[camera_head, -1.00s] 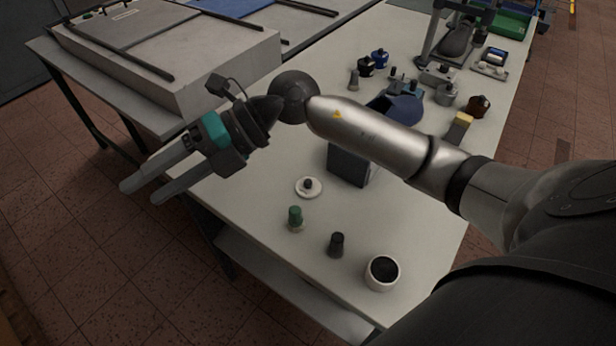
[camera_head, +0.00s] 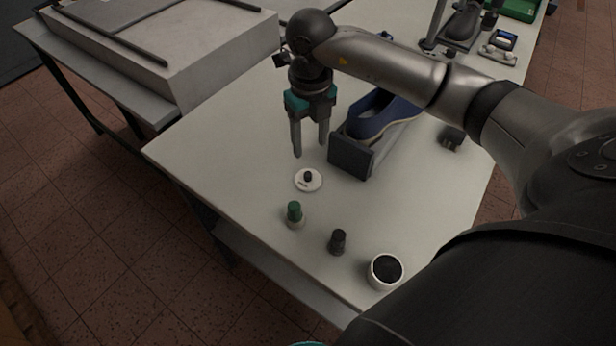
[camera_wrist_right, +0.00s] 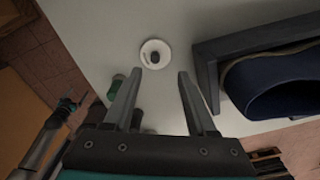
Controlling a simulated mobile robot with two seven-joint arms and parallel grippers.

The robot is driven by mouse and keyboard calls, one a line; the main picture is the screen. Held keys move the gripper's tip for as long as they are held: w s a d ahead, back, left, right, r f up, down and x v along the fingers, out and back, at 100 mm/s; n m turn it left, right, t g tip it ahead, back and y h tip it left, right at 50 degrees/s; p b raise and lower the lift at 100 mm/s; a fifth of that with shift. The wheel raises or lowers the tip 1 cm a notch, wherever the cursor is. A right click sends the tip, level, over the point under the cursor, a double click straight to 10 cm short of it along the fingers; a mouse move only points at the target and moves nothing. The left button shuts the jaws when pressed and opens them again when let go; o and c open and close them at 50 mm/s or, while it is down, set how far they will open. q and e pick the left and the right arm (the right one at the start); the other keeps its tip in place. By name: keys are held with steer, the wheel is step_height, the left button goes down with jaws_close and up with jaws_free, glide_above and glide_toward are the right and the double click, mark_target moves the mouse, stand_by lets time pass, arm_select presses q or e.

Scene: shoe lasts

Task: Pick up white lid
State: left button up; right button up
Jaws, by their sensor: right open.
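The white lid (camera_head: 308,181) is a small round disc with a dark knob, lying flat on the white table. In the right wrist view the lid (camera_wrist_right: 155,54) shows just beyond the fingertips, between their lines. My right gripper (camera_head: 311,154) points down above the table, behind the lid in the head view and apart from it. Its two fingers are spread and empty, as the right wrist view also shows (camera_wrist_right: 158,82).
A dark box-like holder (camera_head: 352,158) with a blue shoe (camera_head: 378,115) stands right of the gripper. A green-capped bottle (camera_head: 294,214), a dark knob-like piece (camera_head: 338,242) and a white cup (camera_head: 385,272) with dark contents stand nearer. The table left of the lid is clear.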

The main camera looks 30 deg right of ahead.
mark_target(308, 174)
step_height(308, 174, down, 3)
steer(key=shift+f, duration=0.15)
steer(key=shift+s+a+f+b, duration=0.1)
steer(key=shift+a+f, duration=0.05)
steer(key=shift+f, duration=0.75)
steer(key=shift+s+a+f+b, duration=0.1)
steer(key=shift+f, duration=0.8)
steer(key=shift+s+a+f+b, duration=0.1)
steer(key=shift+a+f, duration=0.05)
steer(key=shift+f, duration=0.75)
steer(key=shift+c, duration=0.3)
jaws_close()
